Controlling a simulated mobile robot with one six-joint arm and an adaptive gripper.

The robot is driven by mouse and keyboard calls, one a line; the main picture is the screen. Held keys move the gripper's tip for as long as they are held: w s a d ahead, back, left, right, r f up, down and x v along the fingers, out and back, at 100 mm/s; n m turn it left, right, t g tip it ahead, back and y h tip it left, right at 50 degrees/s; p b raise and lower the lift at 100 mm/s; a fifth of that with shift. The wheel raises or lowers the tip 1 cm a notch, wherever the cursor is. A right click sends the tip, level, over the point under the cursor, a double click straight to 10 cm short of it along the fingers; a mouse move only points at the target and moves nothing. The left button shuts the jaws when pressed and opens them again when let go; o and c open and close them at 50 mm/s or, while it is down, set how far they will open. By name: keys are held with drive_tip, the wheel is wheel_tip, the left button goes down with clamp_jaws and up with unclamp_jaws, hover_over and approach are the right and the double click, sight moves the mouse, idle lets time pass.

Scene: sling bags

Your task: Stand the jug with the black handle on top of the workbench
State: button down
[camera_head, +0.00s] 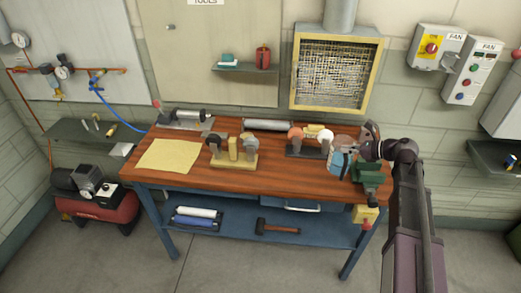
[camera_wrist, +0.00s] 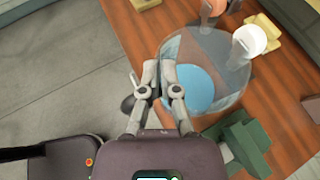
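The jug (camera_wrist: 232,72) is clear with blue in its bottom. In the head view the jug (camera_head: 338,161) shows at the right end of the workbench (camera_head: 290,177), left of the green vise. In the wrist view it appears over the wooden top close to the edge. I cannot tell whether its base touches the top. My gripper (camera_wrist: 159,68) is at the jug's side, its fingers close together where the handle would be; it also shows in the head view (camera_head: 365,149). The fingers mostly hide the handle.
The green vise (camera_head: 369,174) stands close by the jug at the bench's right end. A dark rack with round-headed items (camera_head: 306,150) and a wooden tool stand (camera_head: 233,162) are further left. Yellow paper (camera_head: 170,156) lies at the left. The front middle of the top is bare.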

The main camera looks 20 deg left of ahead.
drive_tip(key=s+d+f+b, duration=0.4)
drive_tip(key=s+d, duration=0.4)
drive_tip(key=s, duration=0.3)
drive_tip(key=shift+s+d+n, duration=0.35)
drive_tip(key=shift+d+n, duration=0.05)
drive_tip(key=shift+f, duration=0.1)
drive_tip(key=w+a, duration=0.2)
drive_tip(key=w, duration=0.2)
drive_tip(key=w+a+f+b, duration=0.1)
drive_tip(key=w+a, duration=0.2)
drive_tip(key=w, duration=0.1)
drive_tip(key=w+a, duration=0.3)
drive_tip(key=w, duration=0.1)
drive_tip(key=shift+w+a+f, duration=0.1)
drive_tip(key=shift+f, duration=0.1)
drive_tip(key=shift+w+b, duration=0.1)
drive_tip(key=shift+b, duration=0.2)
drive_tip(key=shift+w+a, duration=0.15)
drive_tip(key=shift+w, duration=0.1)
drive_tip(key=shift+w+a+f+b, duration=0.1)
drive_tip(key=shift+w+f+b, duration=0.05)
drive_tip(key=shift+f+b, duration=0.35)
drive_tip(key=shift+w+a+f+b, duration=0.1)
drive_tip(key=shift+f+b, duration=0.35)
drive_tip(key=shift+f, duration=0.05)
drive_tip(key=shift+f+b, duration=0.85)
